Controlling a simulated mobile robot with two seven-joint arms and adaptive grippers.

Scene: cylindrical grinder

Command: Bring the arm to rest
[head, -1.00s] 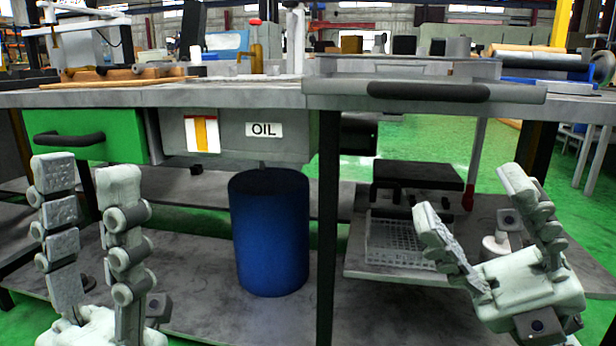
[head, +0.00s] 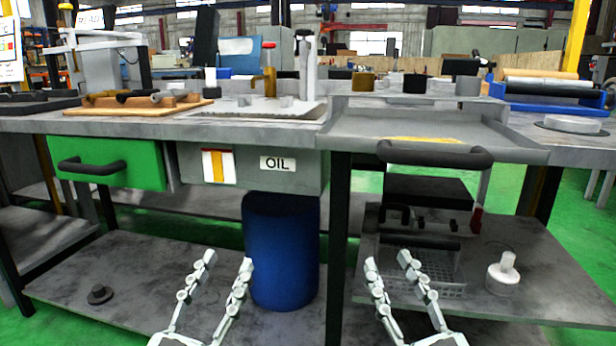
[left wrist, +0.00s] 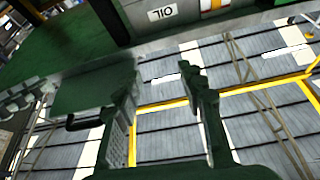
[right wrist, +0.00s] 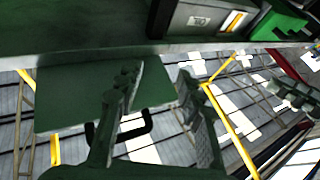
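My left gripper (head: 222,266) is low in the head view, in front of the bench and the blue drum. Its fingers are apart with nothing between them, and they also show in the left wrist view (left wrist: 165,100). My right gripper (head: 391,264) is low and to the right of it, in front of the lower shelf. Its fingers are apart and empty, as the right wrist view (right wrist: 158,95) also shows. Both grippers point upward and appear clear of the bench.
A workbench (head: 290,135) with a green drawer (head: 108,165) and an OIL drawer (head: 270,165) stands ahead. A blue drum (head: 281,250) is under it. A grey tray (head: 425,126) with a black handle juts out. A wire basket (head: 420,270) and a white knobbed part (head: 503,275) lie on the lower shelf.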

